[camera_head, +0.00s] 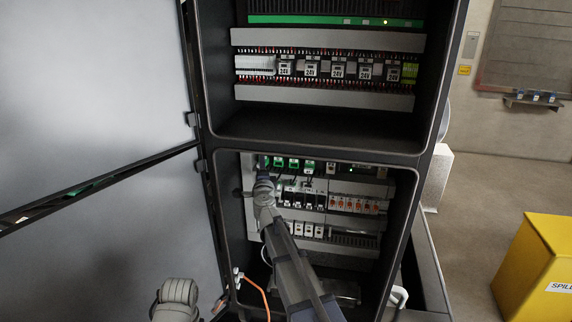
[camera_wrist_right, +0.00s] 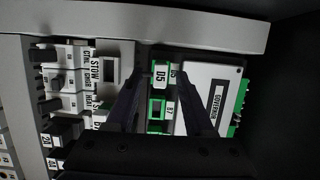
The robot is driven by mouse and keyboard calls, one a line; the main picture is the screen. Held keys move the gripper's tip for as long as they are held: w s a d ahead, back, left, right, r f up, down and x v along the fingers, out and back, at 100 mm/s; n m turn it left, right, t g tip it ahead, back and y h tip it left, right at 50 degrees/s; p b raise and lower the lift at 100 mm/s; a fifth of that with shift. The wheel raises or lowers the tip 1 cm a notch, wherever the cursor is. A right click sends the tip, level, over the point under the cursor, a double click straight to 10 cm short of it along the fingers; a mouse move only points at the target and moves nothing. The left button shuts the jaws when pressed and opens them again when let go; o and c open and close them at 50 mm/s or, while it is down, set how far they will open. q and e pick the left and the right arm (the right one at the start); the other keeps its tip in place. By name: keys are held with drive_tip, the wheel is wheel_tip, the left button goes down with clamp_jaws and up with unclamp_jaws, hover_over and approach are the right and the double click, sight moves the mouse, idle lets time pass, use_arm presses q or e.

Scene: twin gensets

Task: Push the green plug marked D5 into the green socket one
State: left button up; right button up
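The green plug marked D5 (camera_wrist_right: 160,74) shows in the right wrist view, with its white label facing the camera. My right gripper (camera_wrist_right: 161,82) is open, with one finger on each side of the plug and visible gaps between. More green-framed parts (camera_wrist_right: 157,109) sit just below it; which is green socket one, I cannot tell. In the head view, a row of green parts (camera_head: 279,162) lies at the top of the lower cabinet bay, and my right gripper (camera_head: 261,172) is at its left end. My left gripper is not in view; only a grey arm link shows.
A white governor box (camera_wrist_right: 212,98) with green terminals stands close right of the fingers. Switches (camera_wrist_right: 60,80) lie to the left. A grey rail (camera_wrist_right: 200,25) runs above. The cabinet frame (camera_head: 405,200) bounds the bay. An orange cable (camera_head: 262,296) hangs at lower left.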

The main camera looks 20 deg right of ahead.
drive_tip(key=v, duration=0.7)
drive_tip(key=shift+s, duration=0.4)
drive_tip(key=shift+a, duration=0.15)
